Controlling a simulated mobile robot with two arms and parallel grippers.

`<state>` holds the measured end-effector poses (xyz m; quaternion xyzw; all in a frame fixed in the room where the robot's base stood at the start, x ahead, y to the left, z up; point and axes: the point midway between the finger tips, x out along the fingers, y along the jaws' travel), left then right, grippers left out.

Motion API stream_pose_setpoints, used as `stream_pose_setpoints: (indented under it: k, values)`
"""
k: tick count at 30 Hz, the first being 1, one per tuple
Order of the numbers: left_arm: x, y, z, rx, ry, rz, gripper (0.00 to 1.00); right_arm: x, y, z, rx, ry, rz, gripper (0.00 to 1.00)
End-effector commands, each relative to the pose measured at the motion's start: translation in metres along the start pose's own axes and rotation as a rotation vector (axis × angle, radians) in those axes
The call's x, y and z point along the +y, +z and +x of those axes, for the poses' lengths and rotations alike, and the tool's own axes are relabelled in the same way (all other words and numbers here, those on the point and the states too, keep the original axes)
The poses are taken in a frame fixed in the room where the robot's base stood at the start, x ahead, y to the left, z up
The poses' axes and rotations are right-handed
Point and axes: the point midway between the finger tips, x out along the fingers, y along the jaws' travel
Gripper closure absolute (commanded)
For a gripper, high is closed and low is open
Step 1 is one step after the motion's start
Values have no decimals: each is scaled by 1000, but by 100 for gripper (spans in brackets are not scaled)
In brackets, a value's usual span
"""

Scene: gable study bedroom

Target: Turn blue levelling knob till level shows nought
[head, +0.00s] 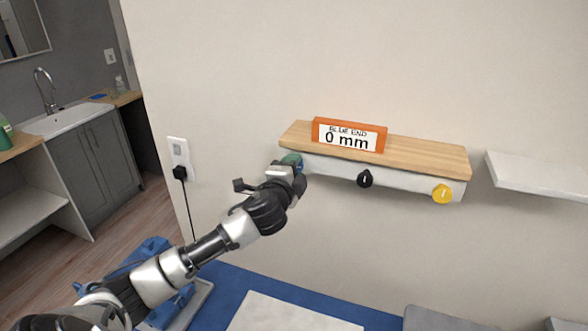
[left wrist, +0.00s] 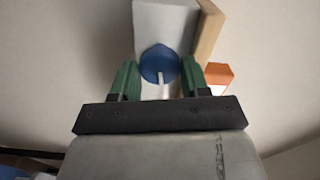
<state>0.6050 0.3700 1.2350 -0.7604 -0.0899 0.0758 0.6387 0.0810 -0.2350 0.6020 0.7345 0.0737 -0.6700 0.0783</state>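The level display (head: 349,136), an orange block with a white face, stands on the wooden shelf top and reads "BLUE END 0 mm". The blue levelling knob (left wrist: 160,63) is on the left end of the shelf's white front. In the head view only a sliver of blue shows behind my left gripper (head: 292,163). In the left wrist view, my left gripper's green fingers (left wrist: 160,80) sit on both sides of the knob and appear to touch it. A white pointer line runs downward from the knob there. My right gripper is out of view.
A black knob (head: 365,179) and a yellow knob (head: 442,194) are on the same shelf (head: 430,156), to the right. A white wall shelf (head: 535,174) is further right. A socket with a black plug (head: 180,172) and cord is left of my gripper.

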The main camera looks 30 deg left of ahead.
Motion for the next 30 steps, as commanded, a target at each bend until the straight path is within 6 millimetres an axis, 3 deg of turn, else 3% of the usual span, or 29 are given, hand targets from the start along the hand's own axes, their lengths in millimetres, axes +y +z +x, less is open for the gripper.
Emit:
stream_pose_setpoints:
  k: [1,4,16,30]
  values:
    - [1,0,0,0,2,0,46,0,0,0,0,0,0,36]
    - [1,0,0,0,1,-1,31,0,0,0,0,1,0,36]
    - [2,0,-7,1,0,-1,31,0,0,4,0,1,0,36]
    - [4,0,-85,2,1,1,31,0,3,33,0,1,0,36]
